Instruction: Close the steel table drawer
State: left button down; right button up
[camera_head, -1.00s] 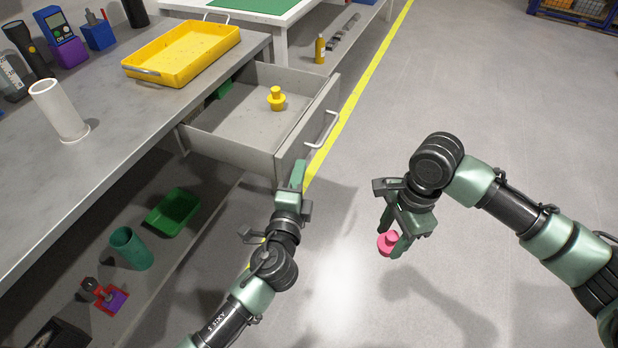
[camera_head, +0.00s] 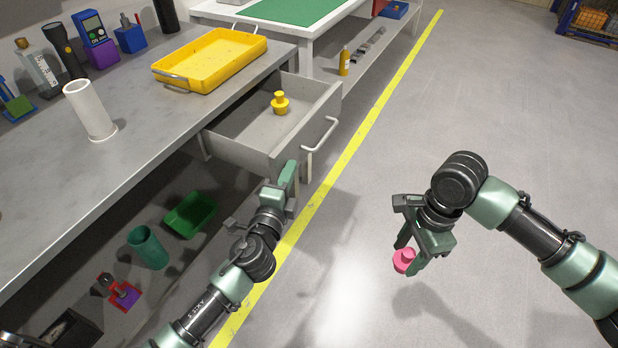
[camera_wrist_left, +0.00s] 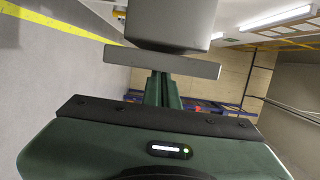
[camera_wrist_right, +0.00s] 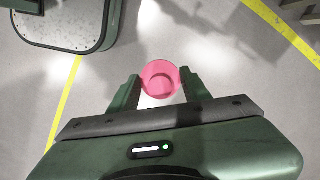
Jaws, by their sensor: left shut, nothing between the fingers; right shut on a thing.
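The steel table drawer (camera_head: 240,153) is pulled out from under the grey steel table (camera_head: 150,110), with a white bar handle (camera_head: 320,135) on its front. A yellow knobbed part (camera_head: 280,104) stands inside it. My left gripper (camera_head: 287,174) is shut and empty, close in front of the lower part of the drawer front; I cannot tell if it touches. In the left wrist view its fingers (camera_wrist_left: 161,90) are together below a grey block-like surface. My right gripper (camera_head: 408,254) is shut on a pink knobbed part (camera_head: 403,261), which also shows in the right wrist view (camera_wrist_right: 160,78), over open floor.
A yellow tray (camera_head: 212,62) and a white tube (camera_head: 90,110) are on the tabletop. A green bin (camera_head: 190,214) and a teal cup (camera_head: 148,248) are on the lower shelf. A white table (camera_head: 300,30) stands behind.

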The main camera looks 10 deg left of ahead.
aim_at(215, 145)
pick_arm(q)
jog(key=w+a, duration=0.2)
jog(key=a, duration=0.4)
jog(key=w+a+b, duration=0.1)
jog(key=w+a, duration=0.1)
jog(key=a, duration=0.4)
jog(key=w+a, duration=0.2)
jog(key=a, duration=0.5)
jog(key=shift+w, duration=0.1)
pick_arm(e)
jog(key=shift+f, duration=0.65)
pick_arm(q)
jog(key=shift+w+a, duration=0.2)
jog(key=shift+a, duration=0.45)
jog(key=shift+a+r, duration=0.1)
jog(key=shift+a, duration=0.05)
jog(key=shift+a+r, duration=0.1)
jog(key=shift+a, duration=0.05)
pick_arm(e)
jog(key=shift+d, duration=0.1)
jog(key=shift+s, duration=0.1)
